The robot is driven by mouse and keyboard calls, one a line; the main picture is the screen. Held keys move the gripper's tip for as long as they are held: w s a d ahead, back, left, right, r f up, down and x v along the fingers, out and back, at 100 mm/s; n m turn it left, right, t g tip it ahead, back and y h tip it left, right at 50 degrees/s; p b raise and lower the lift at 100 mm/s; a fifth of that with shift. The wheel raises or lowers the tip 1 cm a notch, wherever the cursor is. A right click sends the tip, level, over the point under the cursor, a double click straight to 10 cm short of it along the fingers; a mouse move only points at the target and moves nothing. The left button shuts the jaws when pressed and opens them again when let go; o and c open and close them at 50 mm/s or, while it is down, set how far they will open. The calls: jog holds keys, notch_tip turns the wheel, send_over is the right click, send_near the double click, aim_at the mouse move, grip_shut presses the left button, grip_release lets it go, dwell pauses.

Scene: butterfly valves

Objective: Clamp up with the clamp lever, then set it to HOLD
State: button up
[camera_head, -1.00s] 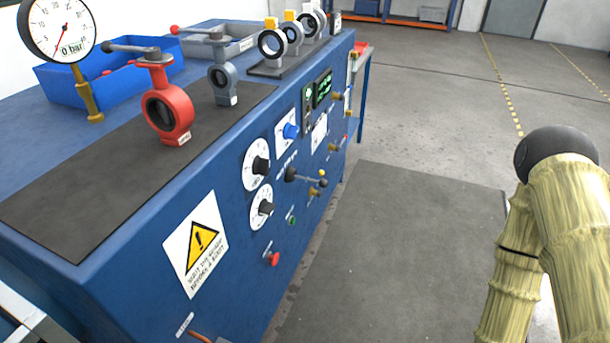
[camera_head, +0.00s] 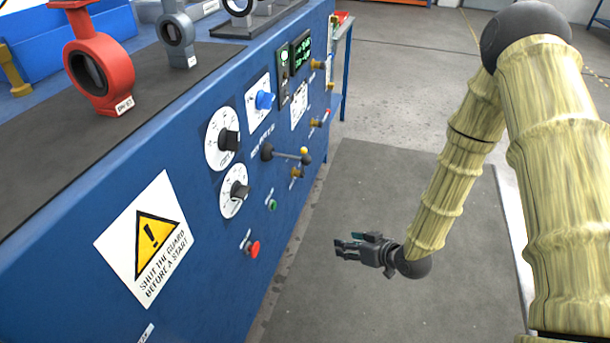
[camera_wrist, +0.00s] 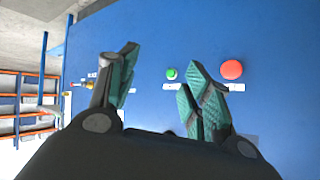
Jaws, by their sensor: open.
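The clamp lever is probably the dark lever (camera_head: 287,154) on the blue front panel, with a round hub at its left and a knob at its right end; its label is too small to read. My gripper (camera_head: 348,246) is in front of the panel, below and to the right of the lever, apart from it. In the wrist view my gripper (camera_wrist: 158,88) has two teal-padded fingers spread apart with nothing between them. The wrist view faces the panel, with the green button (camera_wrist: 171,74) and red button (camera_wrist: 232,70) beyond the fingers.
Two white dials (camera_head: 222,139) sit left of the lever, with a blue knob (camera_head: 264,100) above. The red button (camera_head: 252,248) is low on the panel. A red valve (camera_head: 97,65) stands on the bench top. The grey floor mat (camera_head: 400,190) is clear.

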jog(key=w+a+r+n+t+y+b, duration=0.2)
jog(key=w+r+n+y+b, duration=0.1)
jog(key=w+r, duration=0.45)
jog(key=n+g+y+b, duration=0.2)
jog(key=n+y+b, duration=0.2)
jog(key=n+y, duration=0.2)
send_near(307, 160)
jog(key=x, duration=0.7)
jog(key=w+f+b+x, duration=0.1)
jog(key=x, duration=0.2)
jog(key=shift+w, duration=0.15)
jog(key=shift+c, duration=0.4)
grip_shut()
